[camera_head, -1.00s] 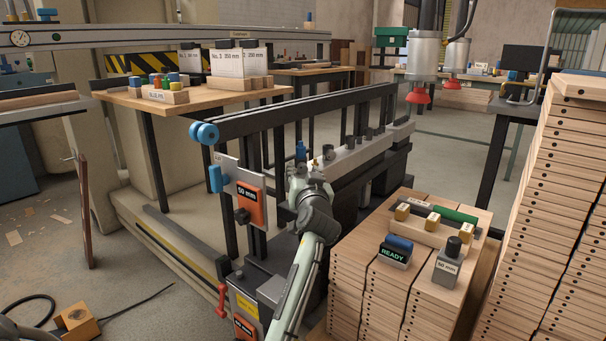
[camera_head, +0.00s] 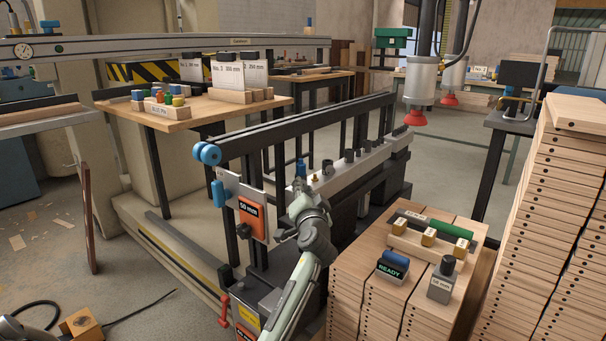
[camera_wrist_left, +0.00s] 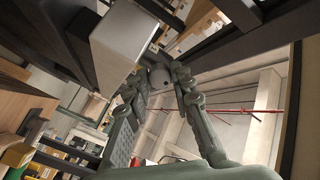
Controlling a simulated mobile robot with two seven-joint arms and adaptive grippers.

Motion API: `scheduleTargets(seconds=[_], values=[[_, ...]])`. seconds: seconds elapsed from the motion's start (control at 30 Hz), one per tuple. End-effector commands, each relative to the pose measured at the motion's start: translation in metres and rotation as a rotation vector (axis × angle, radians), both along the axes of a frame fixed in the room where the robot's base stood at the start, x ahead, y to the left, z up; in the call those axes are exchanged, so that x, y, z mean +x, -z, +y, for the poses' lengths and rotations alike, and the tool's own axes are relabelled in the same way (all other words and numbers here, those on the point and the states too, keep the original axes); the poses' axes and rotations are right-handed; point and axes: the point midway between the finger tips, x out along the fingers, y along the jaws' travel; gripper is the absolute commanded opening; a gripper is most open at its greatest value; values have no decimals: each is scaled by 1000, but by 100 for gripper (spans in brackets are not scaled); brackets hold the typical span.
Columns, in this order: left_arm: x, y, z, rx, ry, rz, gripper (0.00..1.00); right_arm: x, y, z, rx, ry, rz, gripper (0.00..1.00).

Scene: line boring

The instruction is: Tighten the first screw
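The line boring machine's pale grey rail (camera_head: 350,165) runs away from me and carries a row of dark posts. Near its front end a small brass screw-like piece (camera_head: 315,178) and a blue knob (camera_head: 301,169) stand up. My left gripper (camera_head: 302,190) is at this front end, just below the brass piece and close beside the rail. In the left wrist view its fingers (camera_wrist_left: 161,82) are apart, with a grey round shape (camera_wrist_left: 160,77) showing between the tips; contact cannot be told. The rail's blocky end (camera_wrist_left: 118,45) is beside them. My right gripper is out of view.
An orange 50 mm tag (camera_head: 251,219) hangs on a plate at the machine's front. A READY block (camera_head: 392,267) and a grey gauge block (camera_head: 442,282) sit on stacked boards at right. Black upper bars (camera_head: 300,126) run above the rail's left side.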

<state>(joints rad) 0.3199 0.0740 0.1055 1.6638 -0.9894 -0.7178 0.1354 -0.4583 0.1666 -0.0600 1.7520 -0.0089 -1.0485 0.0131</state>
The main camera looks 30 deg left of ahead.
Motion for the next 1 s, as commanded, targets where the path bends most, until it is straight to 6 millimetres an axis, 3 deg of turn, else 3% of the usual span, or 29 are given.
scheduleTargets(seconds=[0.03, 0.13, 0.47, 1.0], values=[[0, 2, 0, -9, -1, -10, 28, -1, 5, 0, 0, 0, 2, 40], [0, 1, 0, -12, -1, -13, 41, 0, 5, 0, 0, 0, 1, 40], [-2, 1, -2, -15, -1, -15, 42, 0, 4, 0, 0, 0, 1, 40], [-53, 1, -45, -15, -1, -16, 42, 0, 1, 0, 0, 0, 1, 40]])
